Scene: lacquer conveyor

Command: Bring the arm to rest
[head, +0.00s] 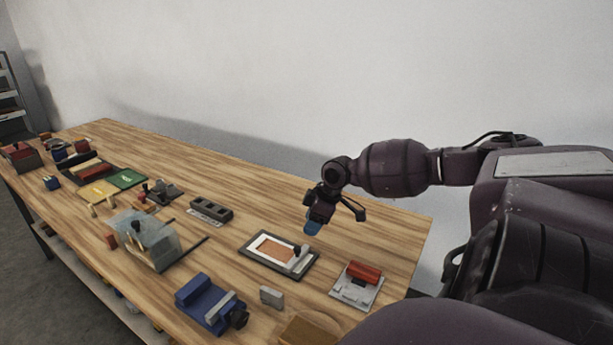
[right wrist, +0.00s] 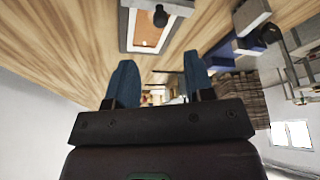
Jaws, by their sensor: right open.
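My right arm reaches in from the right in the head view. Its gripper (head: 313,226) hangs above the right part of the wooden table, past the far side of a framed tray. In the right wrist view the two blue fingers of the right gripper (right wrist: 158,85) stand apart with nothing between them. In the head view the fingers are small and partly hidden by the wrist. My left gripper is in neither view.
The wooden table (head: 290,205) carries a framed tray (head: 250,257), a grey plate with a red block (head: 364,273), a blue vise (head: 208,302), a clear box (head: 155,240) and a dark slotted block (head: 211,207). Table around the gripper is bare; a wall (head: 350,80) stands behind.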

